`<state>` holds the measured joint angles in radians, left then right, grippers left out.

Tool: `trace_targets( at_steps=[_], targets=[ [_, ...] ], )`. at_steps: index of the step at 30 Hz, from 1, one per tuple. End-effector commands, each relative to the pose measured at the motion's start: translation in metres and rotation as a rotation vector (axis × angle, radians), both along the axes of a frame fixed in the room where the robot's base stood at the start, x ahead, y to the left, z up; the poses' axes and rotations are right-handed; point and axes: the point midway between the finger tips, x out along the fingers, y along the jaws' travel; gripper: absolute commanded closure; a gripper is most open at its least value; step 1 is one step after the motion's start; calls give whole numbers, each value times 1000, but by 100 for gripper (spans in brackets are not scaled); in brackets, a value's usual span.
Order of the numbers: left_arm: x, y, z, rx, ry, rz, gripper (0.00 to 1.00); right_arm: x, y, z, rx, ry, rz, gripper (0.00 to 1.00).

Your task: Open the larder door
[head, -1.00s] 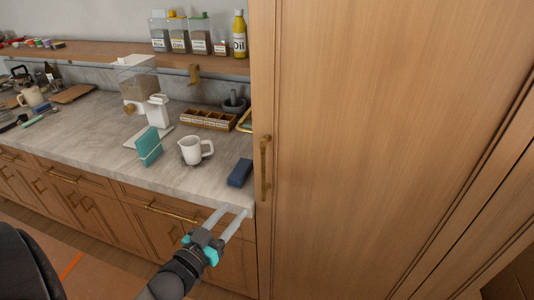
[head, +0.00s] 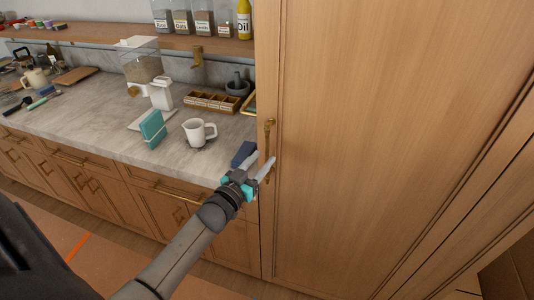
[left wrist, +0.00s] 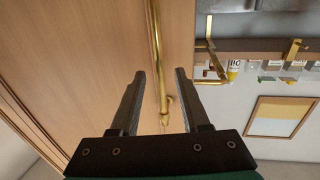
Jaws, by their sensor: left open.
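The larder door (head: 390,130) is a tall light-wood panel on the right of the head view, and it looks closed. Its brass vertical handle (head: 268,138) is on the door's left edge. My left gripper (head: 266,167) is open at the lower part of the handle, partly hiding it. In the left wrist view the handle (left wrist: 157,50) runs down between the two open fingers (left wrist: 158,85). I cannot tell if either finger touches it. My right gripper is not in view.
A stone counter (head: 95,125) lies left of the larder, with a white pitcher (head: 198,132), a teal block (head: 152,129), a dark blue block (head: 243,153) near the larder, and a divided wooden tray (head: 211,102). Drawers with brass handles (head: 180,197) are below.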

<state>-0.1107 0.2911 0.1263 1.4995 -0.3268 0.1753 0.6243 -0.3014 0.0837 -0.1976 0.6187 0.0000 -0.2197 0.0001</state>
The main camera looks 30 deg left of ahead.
Motion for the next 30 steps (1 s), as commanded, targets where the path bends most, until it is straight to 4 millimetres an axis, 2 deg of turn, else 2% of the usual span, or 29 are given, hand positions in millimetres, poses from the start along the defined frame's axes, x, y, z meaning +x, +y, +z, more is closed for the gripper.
trace_targets(
  at_steps=[3, 9, 21, 30],
  targets=[
    [16, 1, 0, 0, -1, 0, 54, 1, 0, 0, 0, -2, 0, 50],
    [31, 1, 0, 0, 0, 0, 54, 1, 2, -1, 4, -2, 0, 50],
    [34, 1, 0, 0, 0, 0, 55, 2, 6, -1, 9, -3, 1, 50],
    [34, 1, 0, 0, 0, 0, 89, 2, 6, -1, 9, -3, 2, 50]
  ],
)
